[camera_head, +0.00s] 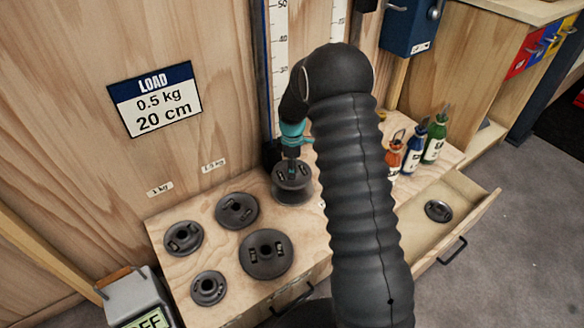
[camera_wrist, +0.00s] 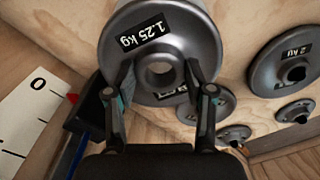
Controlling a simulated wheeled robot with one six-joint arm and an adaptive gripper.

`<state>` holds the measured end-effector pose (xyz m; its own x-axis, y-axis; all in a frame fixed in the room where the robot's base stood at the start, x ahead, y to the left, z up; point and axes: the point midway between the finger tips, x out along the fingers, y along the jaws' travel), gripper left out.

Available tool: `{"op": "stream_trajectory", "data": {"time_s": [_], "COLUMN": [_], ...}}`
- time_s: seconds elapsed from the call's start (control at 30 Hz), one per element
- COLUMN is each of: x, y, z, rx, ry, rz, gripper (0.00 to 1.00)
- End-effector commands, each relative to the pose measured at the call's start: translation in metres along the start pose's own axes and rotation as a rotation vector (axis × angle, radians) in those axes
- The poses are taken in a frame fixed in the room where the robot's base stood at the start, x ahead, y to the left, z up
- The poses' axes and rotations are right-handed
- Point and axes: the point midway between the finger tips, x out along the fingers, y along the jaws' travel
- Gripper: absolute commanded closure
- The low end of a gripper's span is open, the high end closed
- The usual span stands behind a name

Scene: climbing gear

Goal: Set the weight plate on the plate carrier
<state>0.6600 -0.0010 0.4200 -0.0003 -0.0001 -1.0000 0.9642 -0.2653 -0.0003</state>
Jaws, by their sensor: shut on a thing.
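A grey weight plate marked 1.25 kg (camera_wrist: 185,30) fills the top middle of the wrist view, with a round hole in its raised hub. My gripper (camera_wrist: 157,72) has its fingers on either side of that hub and is shut on the plate. In the head view my gripper (camera_head: 291,163) points down onto this plate (camera_head: 292,178), beside the upright rail with the scale. The plate carrier cannot be made out clearly; a dark block with a red pointer (camera_wrist: 85,112) shows beside the scale. Whether the plate touches something beneath it cannot be told.
Several other plates, including a large one (camera_head: 266,254), lie on the wooden bench top. A small plate (camera_head: 438,211) lies in the open drawer (camera_head: 470,200). A sign (camera_head: 154,99) reads LOAD, 0.5 kg, 20 cm. Colored bottles (camera_head: 415,147) stand right of my arm.

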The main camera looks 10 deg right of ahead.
Motion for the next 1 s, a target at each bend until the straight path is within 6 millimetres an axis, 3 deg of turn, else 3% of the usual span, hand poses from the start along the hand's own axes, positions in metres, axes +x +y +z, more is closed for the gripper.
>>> {"op": "stream_trajectory", "data": {"time_s": [0.6, 1.0], "x": [0.045, 0.050], "y": [0.001, 0.001], "z": [-0.002, -0.001], "rx": [0.000, 0.000], "ry": [0.001, 0.001], "rz": [0.004, 0.004], "gripper": [1.00, 1.00]}}
